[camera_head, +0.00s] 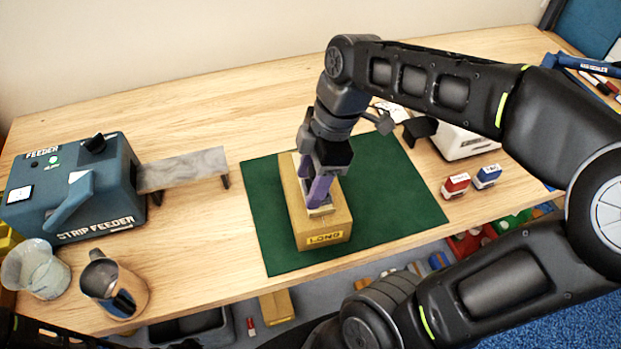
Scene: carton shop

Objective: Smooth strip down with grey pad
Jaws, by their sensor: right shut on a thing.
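A yellow-tan carton (336,236) marked LONG lies on the green mat (400,205). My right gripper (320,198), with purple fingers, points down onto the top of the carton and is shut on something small. The held thing is mostly hidden by the fingers, so I cannot make out the grey pad clearly. A pale patch (322,211) shows on the carton top just under the fingertips; I cannot tell whether it is the strip or part of the pad. My left gripper is not in view.
A teal strip feeder (75,190) with a grey outlet plate (183,168) stands at the left. A beaker (35,268) and a metal jug (113,288) stand in front. Red (456,186) and blue (487,176) stamps sit right of the mat.

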